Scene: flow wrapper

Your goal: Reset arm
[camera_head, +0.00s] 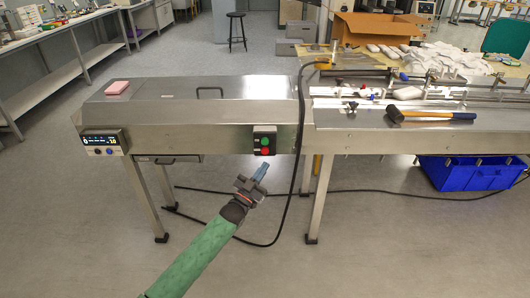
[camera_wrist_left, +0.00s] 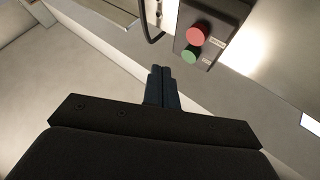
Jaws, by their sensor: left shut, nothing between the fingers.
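My left gripper (camera_head: 260,171) is in front of the flow wrapper (camera_head: 200,122), a little below its button box (camera_head: 264,140). Its blue fingers are shut with nothing between them and appear apart from the box. In the left wrist view the shut fingers (camera_wrist_left: 161,72) point toward the machine's front. The box there shows a red button (camera_wrist_left: 196,35) and a green button (camera_wrist_left: 188,55). In the head view the green button is above the red one. My left arm, in a green sleeve, comes in from the bottom. My right gripper is not in view.
A control panel (camera_head: 102,142) with a lit display is at the machine's left end. A black cable (camera_head: 299,110) hangs beside the box and runs along the floor. A mallet (camera_head: 432,115) lies on the right section. A blue crate (camera_head: 470,174) stands beneath it. The floor in front is mostly clear.

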